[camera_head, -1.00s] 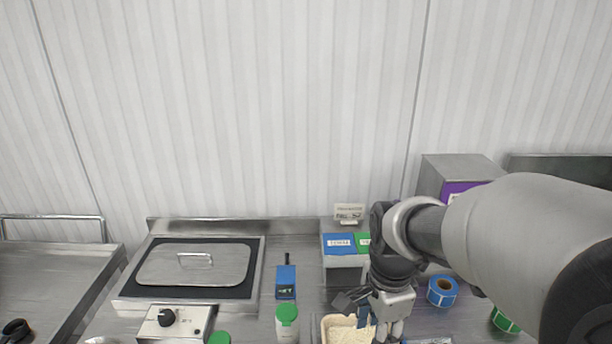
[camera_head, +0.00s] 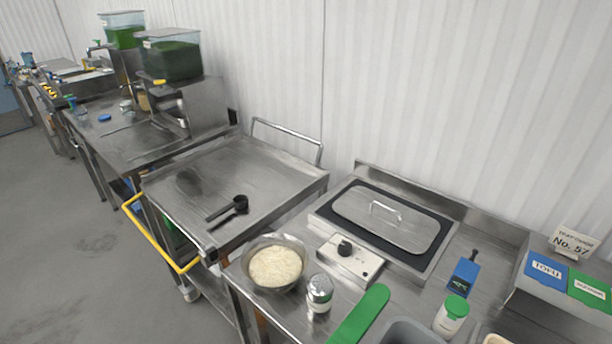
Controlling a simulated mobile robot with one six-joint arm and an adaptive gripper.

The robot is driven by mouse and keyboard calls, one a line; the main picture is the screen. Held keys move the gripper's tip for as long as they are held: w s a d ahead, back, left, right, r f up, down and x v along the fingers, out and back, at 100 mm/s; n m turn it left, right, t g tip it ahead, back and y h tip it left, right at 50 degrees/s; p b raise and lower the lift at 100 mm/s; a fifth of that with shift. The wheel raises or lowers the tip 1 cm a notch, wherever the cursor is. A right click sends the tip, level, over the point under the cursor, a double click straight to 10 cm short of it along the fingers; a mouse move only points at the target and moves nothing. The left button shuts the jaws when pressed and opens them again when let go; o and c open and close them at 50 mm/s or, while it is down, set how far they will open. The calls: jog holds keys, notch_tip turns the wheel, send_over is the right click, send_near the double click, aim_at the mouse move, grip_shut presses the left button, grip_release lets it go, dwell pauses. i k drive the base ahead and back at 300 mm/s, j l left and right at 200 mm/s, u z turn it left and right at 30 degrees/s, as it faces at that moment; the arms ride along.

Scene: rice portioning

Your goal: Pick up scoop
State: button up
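A black scoop (camera_head: 241,203) lies on the bare steel top of a cart (camera_head: 205,170), left of the middle of the view. Its round bowl is at the right and its handle points to the lower left. A dark reflection or shadow shows beside it. My gripper and arm are not in view. A steel bowl of rice (camera_head: 275,267) stands on the counter, to the right of and nearer than the scoop.
The cart has a yellow handle (camera_head: 150,236) at its left. The counter holds a lidded warmer (camera_head: 391,217), a shaker (camera_head: 319,293), a green flat tool (camera_head: 360,315), a green-capped bottle (camera_head: 451,315) and a blue device (camera_head: 464,275). The cart top around the scoop is clear.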

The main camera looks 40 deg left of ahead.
aim_at(240, 201)
jog(key=u, duration=0.5)
jog(key=j+u, duration=0.15)
jog(key=u, duration=0.35)
jog(key=j+u, duration=0.1)
jog(key=u, duration=0.4)
jog(key=j+u, duration=0.1)
jog(key=u, duration=0.4)
jog(key=z, duration=2.3)
jog(key=j+u, duration=0.1)
jog(key=j, duration=0.5)
jog(key=j+u, duration=0.15)
jog(key=j, duration=0.5)
jog(key=j+u, duration=0.1)
jog(key=j, duration=0.5)
jog(key=j+u, duration=0.15)
jog(key=j, duration=0.5)
jog(key=j+u, duration=0.1)
jog(key=j, duration=0.5)
jog(key=i+j+u, duration=0.1)
jog(key=j, duration=0.5)
jog(key=i+j+u, duration=0.15)
jog(key=j, duration=0.4)
